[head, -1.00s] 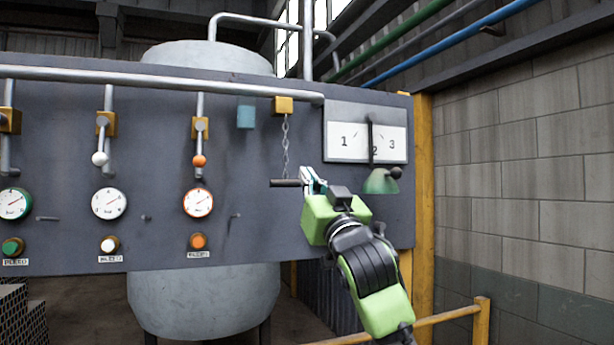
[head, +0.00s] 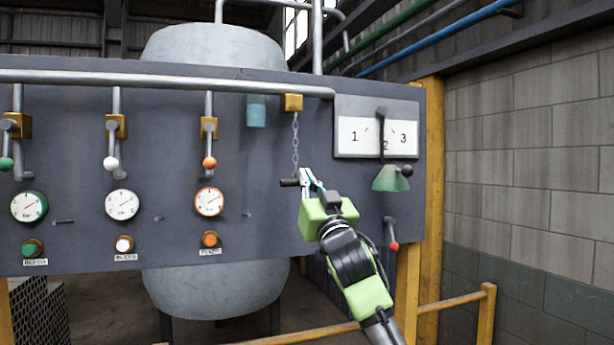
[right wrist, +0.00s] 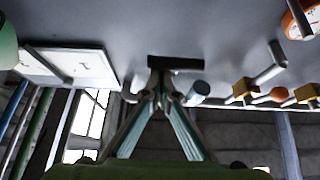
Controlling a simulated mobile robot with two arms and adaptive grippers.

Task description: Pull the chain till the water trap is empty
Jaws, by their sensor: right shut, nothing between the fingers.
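The chain (head: 295,145) hangs from a brass block (head: 291,103) on the panel's top pipe. A short black bar handle (head: 288,183) is at its lower end. The water trap (head: 256,111), a pale blue cup, is left of the chain; its water level is too small to tell. It also shows in the right wrist view (right wrist: 199,92). My right gripper (head: 306,179) is at the handle's right end. In the right wrist view, its fingertips (right wrist: 160,88) meet just by the black handle (right wrist: 177,63), with nothing between them. My left gripper is not in view.
A numbered dial plate (head: 377,136) and a green bell-shaped cup (head: 391,179) are right of the chain. A red-tipped lever (head: 393,245) is below. Left are levers and gauges (head: 209,202). A yellow rail (head: 458,302) runs below right.

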